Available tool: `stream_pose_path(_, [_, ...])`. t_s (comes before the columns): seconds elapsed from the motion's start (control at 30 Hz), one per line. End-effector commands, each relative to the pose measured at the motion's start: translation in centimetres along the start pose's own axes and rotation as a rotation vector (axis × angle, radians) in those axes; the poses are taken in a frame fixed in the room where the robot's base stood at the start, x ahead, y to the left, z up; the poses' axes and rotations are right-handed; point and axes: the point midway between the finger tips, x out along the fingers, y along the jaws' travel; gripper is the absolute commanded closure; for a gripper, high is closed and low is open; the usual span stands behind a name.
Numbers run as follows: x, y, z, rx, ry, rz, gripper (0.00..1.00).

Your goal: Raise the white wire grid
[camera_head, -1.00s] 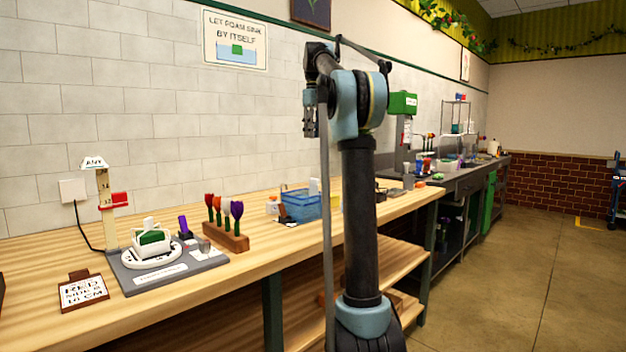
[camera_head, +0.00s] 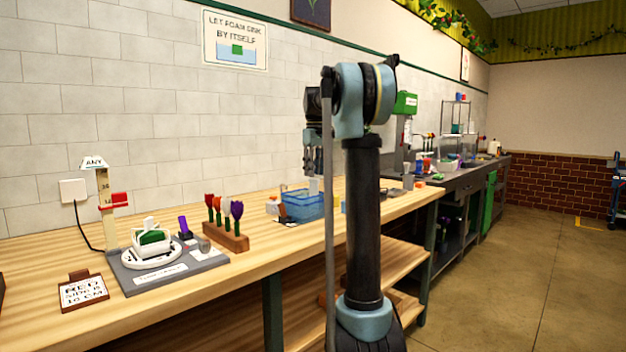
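I cannot clearly make out a white wire grid. A blue see-through basin (camera_head: 303,206) stands on the wooden bench, and a small white upright piece (camera_head: 314,186) shows at it; I cannot tell whether this belongs to the grid. My gripper (camera_head: 311,172) points down, above the basin in the picture and seemingly apart from it. Its fingers are too small to tell open from shut. My arm hides part of the bench to the right of the basin.
A wooden block with several coloured flower-like tools (camera_head: 228,238) stands left of the basin. A grey station (camera_head: 200,262) with a white dish (camera_head: 152,254) and green block is further left. A sign (camera_head: 82,292) lies at the front. The bench's front strip is clear.

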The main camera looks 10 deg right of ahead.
Motion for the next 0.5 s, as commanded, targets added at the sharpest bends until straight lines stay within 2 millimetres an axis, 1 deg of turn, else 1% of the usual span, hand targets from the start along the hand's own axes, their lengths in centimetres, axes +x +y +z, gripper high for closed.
stream_pose_path(0.03, [0.7, 0.0, 0.0, 0.0, 0.0, 0.0, 0.63])
stream_pose_path(0.1, [1.5, 0.0, 0.0, 0.0, 0.0, 0.0, 0.63])
stream_pose_path(0.2, [2.3, 0.0, 0.0, 0.0, 0.0, 0.0, 0.63])
stream_pose_path(0.3, [2.7, 0.0, 0.0, 0.0, 0.0, 0.0, 0.63])
stream_pose_path(0.5, [2.8, 0.0, 0.0, 0.0, 0.0, 0.0, 0.63])
